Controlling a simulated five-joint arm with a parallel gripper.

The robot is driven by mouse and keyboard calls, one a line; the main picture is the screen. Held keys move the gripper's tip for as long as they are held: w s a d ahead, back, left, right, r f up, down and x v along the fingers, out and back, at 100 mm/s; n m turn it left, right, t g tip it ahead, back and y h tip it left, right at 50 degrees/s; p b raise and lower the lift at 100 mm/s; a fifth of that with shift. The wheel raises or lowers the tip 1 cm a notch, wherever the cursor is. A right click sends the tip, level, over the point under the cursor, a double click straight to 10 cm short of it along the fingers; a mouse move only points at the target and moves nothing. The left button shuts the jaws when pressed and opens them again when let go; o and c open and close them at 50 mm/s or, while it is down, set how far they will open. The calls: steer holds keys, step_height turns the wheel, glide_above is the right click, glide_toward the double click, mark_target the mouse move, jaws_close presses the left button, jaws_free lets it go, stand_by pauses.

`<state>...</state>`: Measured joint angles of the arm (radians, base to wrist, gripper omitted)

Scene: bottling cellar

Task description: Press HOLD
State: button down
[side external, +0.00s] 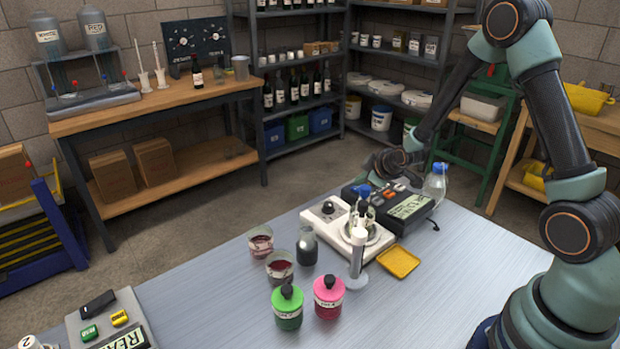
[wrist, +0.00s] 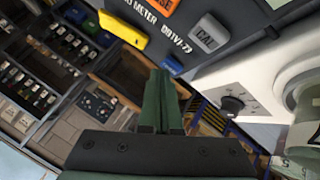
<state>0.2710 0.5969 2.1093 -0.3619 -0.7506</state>
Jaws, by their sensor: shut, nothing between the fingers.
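A dark meter (side external: 420,224) with a display beginning "READ" stands at the back of the bench, below my gripper (side external: 369,172). In the wrist view the meter (wrist: 165,38) fills the top, with a yellow button (wrist: 122,30), an orange button (wrist: 160,6) ending in "SE", and a grey button (wrist: 209,34) marked CAL. I cannot read the word HOLD on any button. My gripper (wrist: 161,78) is shut and empty, its green fingers just below the meter's printed edge. I cannot tell whether it touches the meter.
A white stirrer (side external: 330,219) with glassware stands beside the meter. Pink (side external: 328,297) and green (side external: 287,308) jars, beakers and a yellow tray (side external: 398,262) are in front. Another device (side external: 108,318) with black, green and yellow buttons lies front left. The bench middle-left is clear.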

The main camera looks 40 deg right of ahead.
steer(key=shift+r, duration=0.55)
steer(key=shift+r, duration=2.5)
steer(key=shift+r, duration=0.1)
steer(key=s+a+r+m+g+y, duration=0.1)
steer(key=s+a+r+m, duration=0.1)
steer(key=s+a+r, duration=0.4)
steer(key=s+a+r+m+g+y, duration=0.1)
steer(key=s+a+r, duration=0.6)
steer(key=s, duration=0.7)
steer(key=shift+s+a+r+m+g+y, duration=0.25)
steer(key=shift+m+g, duration=0.35)
steer(key=shift+m, duration=0.7)
steer(key=shift+r, duration=0.1)
